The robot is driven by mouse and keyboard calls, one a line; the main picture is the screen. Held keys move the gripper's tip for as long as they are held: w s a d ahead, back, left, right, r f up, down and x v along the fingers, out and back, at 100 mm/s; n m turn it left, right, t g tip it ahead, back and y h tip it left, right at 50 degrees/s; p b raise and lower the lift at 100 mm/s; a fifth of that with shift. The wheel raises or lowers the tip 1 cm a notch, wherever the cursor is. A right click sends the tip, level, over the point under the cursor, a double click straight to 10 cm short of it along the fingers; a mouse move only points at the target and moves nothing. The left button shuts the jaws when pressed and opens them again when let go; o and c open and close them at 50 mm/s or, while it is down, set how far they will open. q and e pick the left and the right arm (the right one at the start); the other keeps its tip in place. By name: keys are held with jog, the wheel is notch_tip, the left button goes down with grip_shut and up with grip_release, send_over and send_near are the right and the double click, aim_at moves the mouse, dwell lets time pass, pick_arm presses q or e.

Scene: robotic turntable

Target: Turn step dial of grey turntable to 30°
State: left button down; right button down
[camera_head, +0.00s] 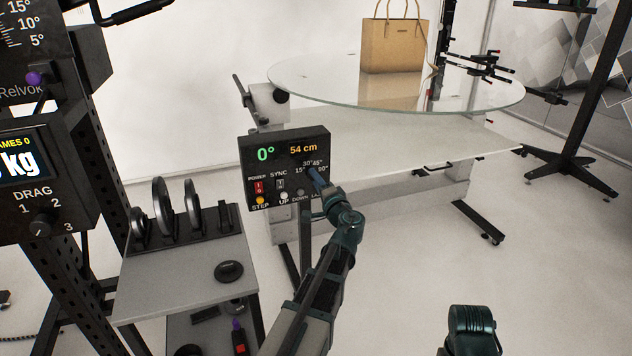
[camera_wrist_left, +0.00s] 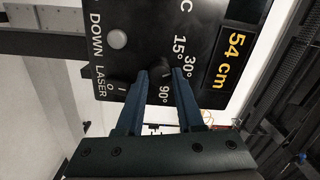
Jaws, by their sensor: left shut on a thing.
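The grey turntable has a round glass top (camera_head: 330,85) on a pale frame. Its black control panel (camera_head: 250,185) hangs at the near left side and reads 0° and 54 cm. The step dial (camera_wrist_left: 158,73) is a small dark knob at the panel's right, with 15°, 30° and 90° labels beside it in the left wrist view. My left gripper (camera_head: 314,174) reaches the panel; in the left wrist view its blue fingers (camera_wrist_left: 161,82) are shut on the dial, one on each side. The fingers partly cover the dial, so its pointer setting cannot be told.
A tan bag (camera_head: 392,45) stands on the glass top. A grey cart (camera_head: 185,275) with black discs is at the left, near a black rack with a DRAG panel (camera_head: 40,190). A black stand (camera_head: 580,165) is at the right.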

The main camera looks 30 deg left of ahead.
pick_arm(q)
jog(key=shift+m, duration=1.1)
jog(key=c, duration=0.5)
grip_release()
jog(key=shift+c, duration=0.2)
jog(key=v, duration=1.4)
jog(key=shift+b, duration=0.3)
jog(key=shift+f, duration=0.15)
